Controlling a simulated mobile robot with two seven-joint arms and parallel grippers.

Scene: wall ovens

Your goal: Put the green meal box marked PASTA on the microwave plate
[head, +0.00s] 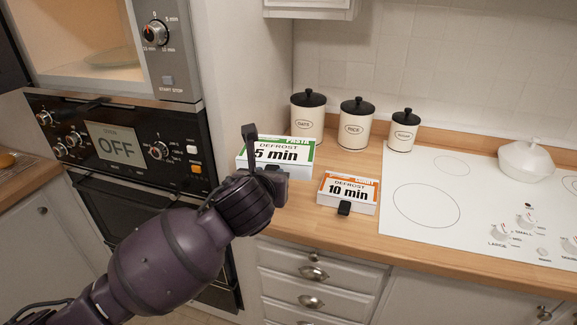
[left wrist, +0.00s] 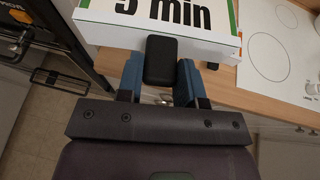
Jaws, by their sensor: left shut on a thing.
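The green-edged white meal box marked PASTA (head: 288,158) reads "DEFROST 5 min" and is at the left end of the wooden counter. My left gripper (head: 266,172) is at its front, partly covering it. In the left wrist view the box (left wrist: 165,22) shows its front edge, and my left gripper (left wrist: 161,75) is shut on its black handle (left wrist: 161,60). Whether the box touches the counter is hard to tell. The microwave plate (head: 112,58) lies inside the lit microwave (head: 172,60) at the upper left. My right gripper is not in view.
An orange-edged "10 min" box (head: 349,190) stands right of the green box. Several cream canisters (head: 355,128) stand behind. A white cooktop (head: 430,205) with a lidded pot (head: 526,160) is at the right.

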